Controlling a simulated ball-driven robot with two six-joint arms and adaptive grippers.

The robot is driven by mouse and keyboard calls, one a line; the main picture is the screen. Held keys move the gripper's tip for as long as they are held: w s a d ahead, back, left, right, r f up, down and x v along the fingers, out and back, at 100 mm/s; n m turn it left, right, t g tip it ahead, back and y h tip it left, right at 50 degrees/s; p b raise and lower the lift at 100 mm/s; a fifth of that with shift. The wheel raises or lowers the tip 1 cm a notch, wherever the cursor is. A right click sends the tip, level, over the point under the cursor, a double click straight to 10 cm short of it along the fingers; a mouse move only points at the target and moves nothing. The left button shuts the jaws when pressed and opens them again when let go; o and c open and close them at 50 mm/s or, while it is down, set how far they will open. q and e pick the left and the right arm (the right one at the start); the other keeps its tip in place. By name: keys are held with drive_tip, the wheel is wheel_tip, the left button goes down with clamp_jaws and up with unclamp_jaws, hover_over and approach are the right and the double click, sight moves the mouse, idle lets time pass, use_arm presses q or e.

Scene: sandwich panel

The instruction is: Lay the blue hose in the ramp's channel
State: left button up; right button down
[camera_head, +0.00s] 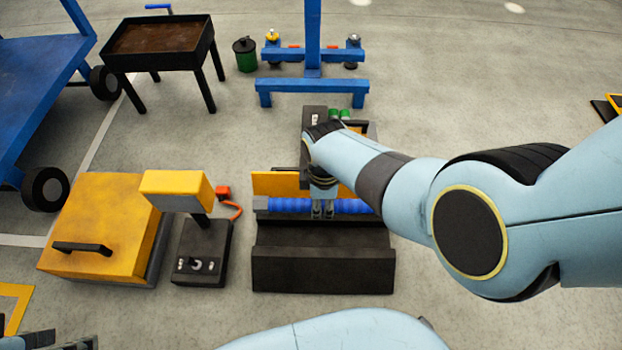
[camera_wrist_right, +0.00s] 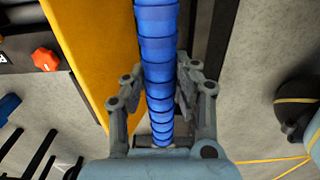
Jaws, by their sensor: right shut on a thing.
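The blue hose (camera_head: 350,206) runs left to right along the black ramp (camera_head: 322,268), just in front of its raised yellow lid (camera_head: 272,183). My right gripper (camera_head: 322,211) points down over the hose, its fingers on either side of it. The right wrist view shows the hose (camera_wrist_right: 158,70) passing between the two fingers (camera_wrist_right: 158,100), beside the yellow lid (camera_wrist_right: 78,40). I cannot tell whether the hose touches the channel floor, which the hose and gripper hide. My left gripper (camera_head: 72,343) shows only partly at the bottom left corner; its jaw state is unclear.
Left of the ramp stand a black box with a yellow head (camera_head: 178,190) and a yellow case (camera_head: 95,225). A blue stand (camera_head: 312,87) and a black tray on legs (camera_head: 160,40) are behind. A blue cart (camera_head: 35,85) is far left. Floor is clear right of the ramp.

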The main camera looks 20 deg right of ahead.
use_arm(q)
wheel_tip(320, 180, down, 7)
drive_tip(key=w+t+b, duration=0.2)
drive_tip(key=t+b, duration=0.4)
drive_tip(key=t, duration=0.1)
use_arm(e)
drive_tip(key=f, duration=0.2)
drive_tip(key=s+f, duration=0.1)
drive_tip(key=f, duration=0.2)
drive_tip(key=s+f, duration=0.1)
drive_tip(key=f, duration=0.1)
drive_tip(key=shift+s+f, duration=0.2)
drive_tip(key=shift+s, duration=0.05)
drive_tip(key=shift+f, duration=0.15)
drive_tip(key=shift+w+f+b, duration=0.1)
drive_tip(key=shift+f+b, duration=0.1)
drive_tip(key=shift+b, duration=0.3)
drive_tip(key=shift+f+b, duration=0.4)
drive_tip(key=shift+f, duration=0.3)
use_arm(q)
drive_tip(key=w+d+r+t+h, duration=0.1)
drive_tip(key=w+r+t, duration=0.3)
drive_tip(key=shift+d+r+m+t, duration=0.2)
drive_tip(key=shift+r+m+t, duration=0.1)
drive_tip(key=shift+r+t, duration=0.1)
drive_tip(key=shift+w+r, duration=0.15)
use_arm(e)
drive_tip(key=shift+d, duration=0.1)
